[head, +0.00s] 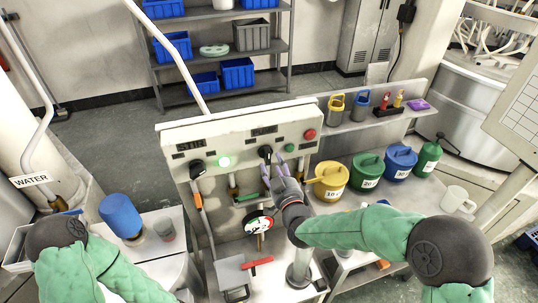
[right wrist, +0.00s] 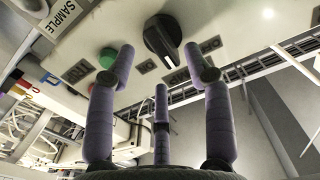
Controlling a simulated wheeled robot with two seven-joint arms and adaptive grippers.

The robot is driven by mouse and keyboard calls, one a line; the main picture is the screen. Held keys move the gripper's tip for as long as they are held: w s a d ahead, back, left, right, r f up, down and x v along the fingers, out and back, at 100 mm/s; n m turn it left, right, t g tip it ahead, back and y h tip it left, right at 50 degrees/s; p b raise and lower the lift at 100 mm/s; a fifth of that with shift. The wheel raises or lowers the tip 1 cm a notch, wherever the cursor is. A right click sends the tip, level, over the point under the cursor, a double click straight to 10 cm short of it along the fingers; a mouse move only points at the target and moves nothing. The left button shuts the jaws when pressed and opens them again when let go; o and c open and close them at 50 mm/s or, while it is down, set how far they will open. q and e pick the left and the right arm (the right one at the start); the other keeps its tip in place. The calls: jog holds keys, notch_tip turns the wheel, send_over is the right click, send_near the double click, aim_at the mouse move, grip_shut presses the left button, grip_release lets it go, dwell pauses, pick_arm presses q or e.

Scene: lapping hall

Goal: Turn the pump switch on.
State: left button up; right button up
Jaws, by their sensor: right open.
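The pump switch (head: 265,152) is a black rotary knob on the upright pale panel (head: 220,133), under a small label that looks like PUMP. In the right wrist view the knob (right wrist: 160,36) stands ahead of the fingertips, with a white mark on its lower end. My right gripper (head: 281,170) is open and empty just below and right of the knob. Its purple fingers (right wrist: 160,65) are spread, two tips on either side below the knob, with a visible gap to it. My left arm enters at lower left; its gripper is out of view.
A green button (head: 290,147) and red button (head: 310,134) are right of the pump switch. A gauge (head: 258,223) and pipes sit below. Colored cans (head: 331,181) stand at right.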

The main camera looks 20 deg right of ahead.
aim_at(269, 156)
jog(key=shift+w, duration=2.6)
grip_shut()
